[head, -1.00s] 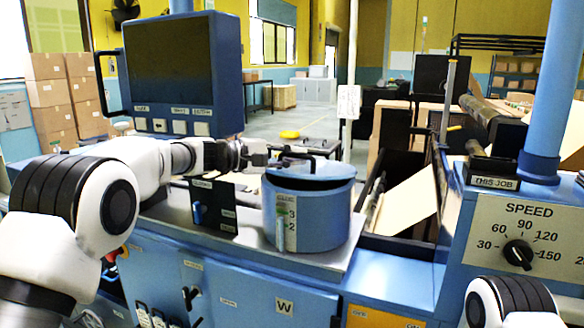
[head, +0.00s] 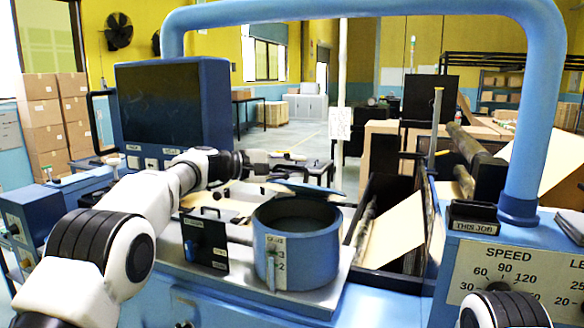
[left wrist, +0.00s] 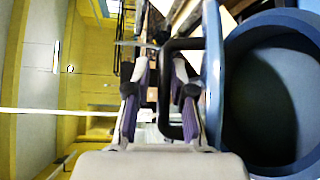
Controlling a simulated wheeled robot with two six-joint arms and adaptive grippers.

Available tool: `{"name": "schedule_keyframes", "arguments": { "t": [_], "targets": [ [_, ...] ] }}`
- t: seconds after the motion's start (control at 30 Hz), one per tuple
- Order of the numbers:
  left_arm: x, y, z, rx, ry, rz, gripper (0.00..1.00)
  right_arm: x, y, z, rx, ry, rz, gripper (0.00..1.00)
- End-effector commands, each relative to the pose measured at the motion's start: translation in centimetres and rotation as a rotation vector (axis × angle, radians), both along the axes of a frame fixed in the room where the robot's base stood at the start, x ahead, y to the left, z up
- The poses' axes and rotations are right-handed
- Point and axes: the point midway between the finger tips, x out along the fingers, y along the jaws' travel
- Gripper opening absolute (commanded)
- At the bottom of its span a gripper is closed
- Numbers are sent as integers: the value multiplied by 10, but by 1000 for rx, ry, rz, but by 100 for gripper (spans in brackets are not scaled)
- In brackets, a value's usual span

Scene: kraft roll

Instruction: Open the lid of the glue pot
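The blue glue pot (head: 300,262) stands on the grey bench top, and its dark inside shows in the head view. Its lid (head: 312,189) is raised and tilted up at the pot's back edge. In the left wrist view the lid (left wrist: 213,75) is a nearly edge-on blue strip, left of the open pot (left wrist: 232,125). My left gripper (head: 292,158) is at the raised lid, above and behind the pot. Its fingers (left wrist: 160,95) are apart, with one inside the black handle loop (left wrist: 184,43) and the handle's bar between them. My right gripper is out of view.
A black panel with a blue lever (head: 204,243) stands left of the pot. A blue monitor (head: 174,110) is behind my left arm. An open bay with a tan sheet (head: 392,232) lies right of the bench. A blue tubular frame (head: 525,130) rises at the right.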

Motion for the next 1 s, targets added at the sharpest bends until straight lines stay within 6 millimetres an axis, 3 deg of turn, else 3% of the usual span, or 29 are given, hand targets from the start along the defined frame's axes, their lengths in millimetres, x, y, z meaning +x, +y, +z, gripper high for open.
{"name": "schedule_keyframes", "arguments": {
  "t": [0.27, 0.6, 0.97, 1.0],
  "targets": [
    [-10, 23, 3, -1, 2, 4, 23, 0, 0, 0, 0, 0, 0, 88],
    [-46, 92, 14, 0, 0, 0, 23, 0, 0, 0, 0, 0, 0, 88],
    [-52, 102, 15, 2, 0, -2, 23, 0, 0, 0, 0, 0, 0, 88],
    [-52, 102, 15, 1, 1, -2, 37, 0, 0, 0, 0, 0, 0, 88]
  ]
}}
